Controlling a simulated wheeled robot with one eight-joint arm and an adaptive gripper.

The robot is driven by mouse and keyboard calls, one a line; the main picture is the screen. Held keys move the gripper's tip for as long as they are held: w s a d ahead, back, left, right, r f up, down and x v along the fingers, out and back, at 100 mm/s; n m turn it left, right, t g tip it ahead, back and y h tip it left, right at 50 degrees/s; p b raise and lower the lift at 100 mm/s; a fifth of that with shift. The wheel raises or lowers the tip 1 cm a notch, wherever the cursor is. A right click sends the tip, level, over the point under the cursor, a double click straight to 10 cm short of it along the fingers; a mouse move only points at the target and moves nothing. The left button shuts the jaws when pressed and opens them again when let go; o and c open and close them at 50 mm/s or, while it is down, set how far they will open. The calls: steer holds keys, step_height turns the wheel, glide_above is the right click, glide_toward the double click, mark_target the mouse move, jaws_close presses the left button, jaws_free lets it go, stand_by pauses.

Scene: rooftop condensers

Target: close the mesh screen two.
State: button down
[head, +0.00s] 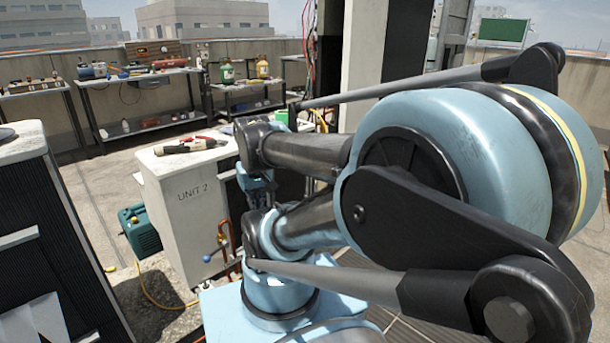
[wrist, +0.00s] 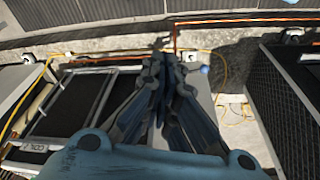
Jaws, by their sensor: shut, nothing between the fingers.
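The unit marked UNIT 2 (head: 188,205) stands left of centre in the head view. My arm hides its right side and most of its dark front. In the wrist view a dark coil panel with pale frame bars (wrist: 85,108) lies left of my gripper, with a label that seems to read COIL 2 (wrist: 35,147). A dark mesh panel (wrist: 290,110) stands at the right; I cannot tell whether it is mesh screen two. My gripper (wrist: 163,48) is shut and empty, its fingertips apart from both panels in the picture.
Another unit (head: 50,230) with a dark louvred side stands at the left. Tools (head: 190,146) lie on top of UNIT 2. A green case (head: 139,229) and a yellow hose (head: 160,300) are on the floor. Workbenches (head: 137,76) line the back wall.

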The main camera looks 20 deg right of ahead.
steer(key=w+d+r+t+h, duration=0.1)
steer(key=w+d, duration=0.5)
steer(key=w, duration=0.5)
steer(key=w+d+r+t+h, duration=0.1)
steer(key=w+d+r, duration=0.1)
steer(key=w+d, duration=0.65)
steer(key=w+d+f+t+h, duration=0.1)
steer(key=w+d+f+h, duration=0.1)
steer(key=w+d+f, duration=1.8)
steer(key=shift+w+d+h, duration=0.4)
steer(key=shift+w+d, duration=0.3)
steer(key=shift+w, duration=1.15)
steer(key=w+d, duration=0.2)
steer(key=d, duration=0.3)
steer(key=shift+d, duration=0.4)
steer(key=shift+r, duration=0.1)
